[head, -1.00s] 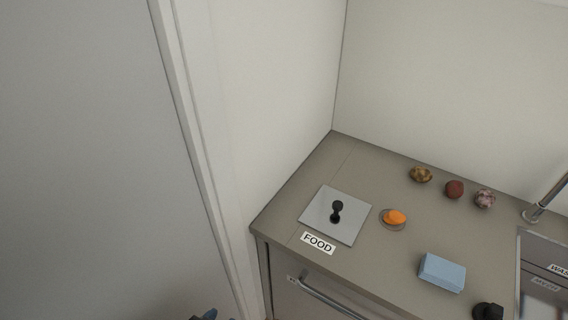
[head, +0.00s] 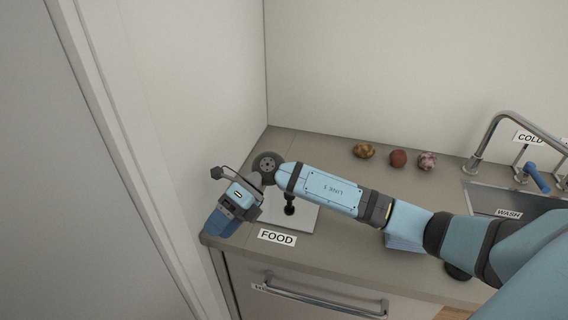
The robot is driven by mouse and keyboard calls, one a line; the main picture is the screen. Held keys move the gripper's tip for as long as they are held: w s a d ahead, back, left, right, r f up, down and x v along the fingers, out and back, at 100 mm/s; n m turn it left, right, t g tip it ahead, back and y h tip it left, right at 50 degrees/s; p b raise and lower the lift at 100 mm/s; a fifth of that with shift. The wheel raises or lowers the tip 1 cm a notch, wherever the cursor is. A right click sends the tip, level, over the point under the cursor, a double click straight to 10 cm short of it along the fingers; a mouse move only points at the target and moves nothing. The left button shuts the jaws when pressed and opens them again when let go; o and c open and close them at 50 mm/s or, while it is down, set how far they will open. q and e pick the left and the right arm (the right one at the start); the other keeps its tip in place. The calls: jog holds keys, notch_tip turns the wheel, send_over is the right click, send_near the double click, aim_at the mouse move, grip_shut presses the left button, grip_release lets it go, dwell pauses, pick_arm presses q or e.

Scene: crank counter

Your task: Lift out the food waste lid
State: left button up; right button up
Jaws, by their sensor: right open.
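The food waste lid (head: 304,217) is a flat grey square plate lying in the counter behind the FOOD label (head: 277,237). Its black knob (head: 289,207) stands up from the middle, partly covered by my right arm. My right gripper (head: 221,224) is open, to the left of the lid near the counter's left front corner. It is apart from the knob. My arm hides the back of the lid. My left gripper is not in view.
Three lumpy items, including a dark red one (head: 398,158), lie at the back of the counter (head: 330,149). A blue block (head: 404,244) is partly behind my arm. A sink (head: 480,199) and tap (head: 490,135) are at right. A drawer handle (head: 320,297) is below.

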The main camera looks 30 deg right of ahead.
jog(key=w+d+n+h+b, duration=0.1)
jog(key=w+d+h, duration=0.2)
jog(key=d+h, duration=0.15)
jog(key=w+d+h+b, duration=0.1)
jog(key=w+d+h, duration=0.15)
jog(key=d, duration=0.35)
jog(key=m+t+h, duration=0.1)
jog(key=h, duration=0.5)
send_near(290, 199)
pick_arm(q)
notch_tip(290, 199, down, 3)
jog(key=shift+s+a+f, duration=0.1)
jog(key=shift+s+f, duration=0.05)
pick_arm(e)
jog(key=f, duration=0.3)
jog(key=d+f, duration=0.1)
jog(key=f, duration=0.5)
jog(key=shift+d, duration=0.3)
jog(key=c, duration=1.1)
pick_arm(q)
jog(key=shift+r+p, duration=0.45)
pick_arm(e)
jog(key=shift+r, duration=0.75)
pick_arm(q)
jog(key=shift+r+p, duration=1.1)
pick_arm(e)
jog(key=shift+r, duration=1.9)
